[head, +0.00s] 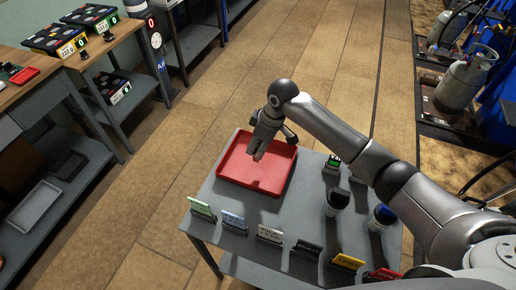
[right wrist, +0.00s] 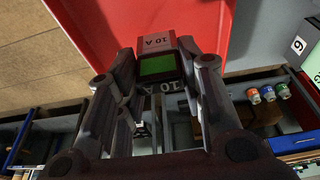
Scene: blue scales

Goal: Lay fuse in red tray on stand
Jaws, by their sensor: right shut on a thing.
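The red tray (head: 238,180) lies on the grey stand (head: 212,190), at its upper left in the head view. My right gripper (head: 260,152) is over the tray. In the right wrist view it is shut on a fuse (right wrist: 158,66), a dark block with a green face marked 10 A. Red tray surface (right wrist: 110,25) shows behind the fuse. I cannot tell whether the fuse touches the tray. The fuse is hidden or too small to make out in the head view. My left gripper is not in view.
On the stand, right of the tray, are a green-topped block (head: 331,162) and a blue-topped item (head: 383,214). A gas cylinder (head: 463,80) stands at right. Floor behind the stand is clear.

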